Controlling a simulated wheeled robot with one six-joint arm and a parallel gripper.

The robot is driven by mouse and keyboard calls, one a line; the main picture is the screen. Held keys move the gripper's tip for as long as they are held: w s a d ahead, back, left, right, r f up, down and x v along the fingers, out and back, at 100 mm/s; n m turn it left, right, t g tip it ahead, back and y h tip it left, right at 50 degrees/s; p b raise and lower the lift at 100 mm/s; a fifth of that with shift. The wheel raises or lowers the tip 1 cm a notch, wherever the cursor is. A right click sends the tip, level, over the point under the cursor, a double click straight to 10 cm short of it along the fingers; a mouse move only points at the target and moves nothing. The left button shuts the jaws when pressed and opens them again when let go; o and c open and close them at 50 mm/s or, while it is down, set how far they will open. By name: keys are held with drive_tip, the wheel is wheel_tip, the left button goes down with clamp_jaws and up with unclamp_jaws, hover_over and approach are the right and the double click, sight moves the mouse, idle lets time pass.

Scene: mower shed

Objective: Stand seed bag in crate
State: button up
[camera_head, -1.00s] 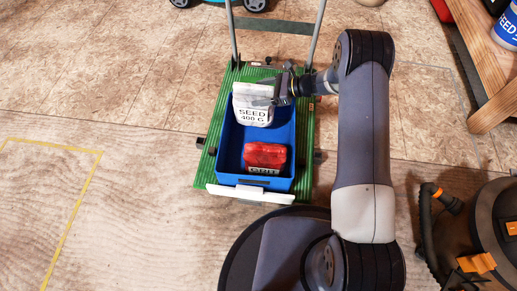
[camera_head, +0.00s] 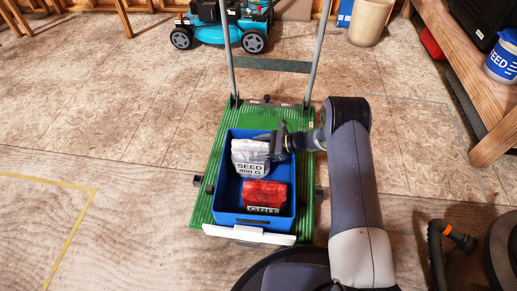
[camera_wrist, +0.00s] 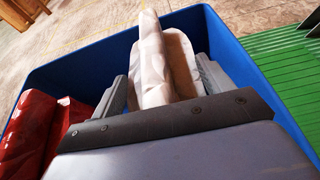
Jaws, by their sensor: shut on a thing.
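The white seed bag (camera_head: 251,163), labelled SEED 400 G, is upright in the back part of the blue crate (camera_head: 229,205). My gripper (camera_head: 277,142) reaches in from the right and is shut on the bag's upper part. In the wrist view the bag (camera_wrist: 152,62) stands between my two fingers (camera_wrist: 160,92), inside the blue crate walls (camera_wrist: 85,62). The bag's base is hidden, so I cannot tell whether it touches the crate floor.
A red GRIT bag (camera_head: 264,194) lies in the crate's front part. The crate rests on a green ribbed cart (camera_head: 205,190) with grey handle posts. A teal mower (camera_head: 222,28) stands behind. A wooden bench (camera_head: 470,70) is at right. Floor at left is clear.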

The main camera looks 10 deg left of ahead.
drive_tip(key=shift+f, duration=0.1)
drive_tip(key=o, duration=1.7)
drive_tip(key=shift+c, duration=0.2)
drive_tip(key=shift+d+r, duration=0.15)
drive_tip(key=shift+r, duration=0.15)
drive_tip(key=p+v, duration=0.3)
drive_tip(key=v, duration=0.8)
drive_tip(key=shift+d, duration=0.35)
